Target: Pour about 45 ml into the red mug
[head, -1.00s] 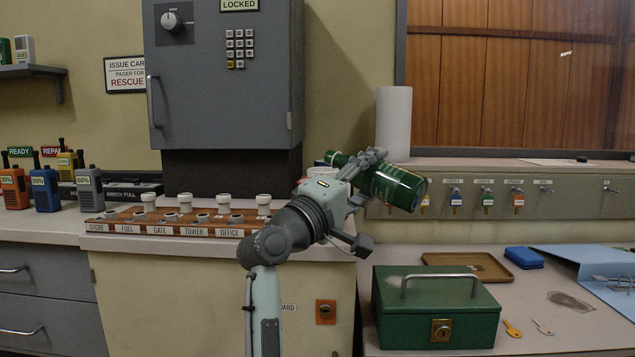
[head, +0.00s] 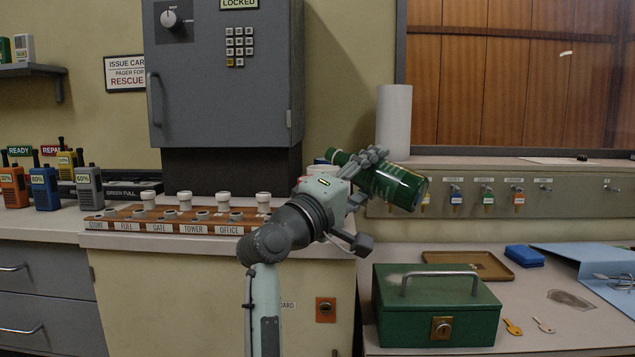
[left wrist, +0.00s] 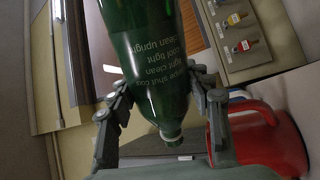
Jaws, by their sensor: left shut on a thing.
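My left gripper (head: 368,164) is shut around the body of a green bottle (head: 400,187). In the head view the bottle is tilted, its neck up to the left and its base down to the right. In the left wrist view the bottle (left wrist: 150,60) shows its label lettering upside down and its pale-ringed mouth toward the bottom. A red mug (left wrist: 270,145) with its handle showing is at the lower right there, apart from the mouth in the picture. In the head view the mug is mostly hidden behind my gripper. I see no stream of liquid. My right gripper is not in view.
A paper roll (head: 393,122) stands behind the bottle. A key rack (head: 540,198) runs to the right. A green cash box (head: 437,325) is on the lower desk. A peg board (head: 180,228) and several radios (head: 45,188) are on the left counter.

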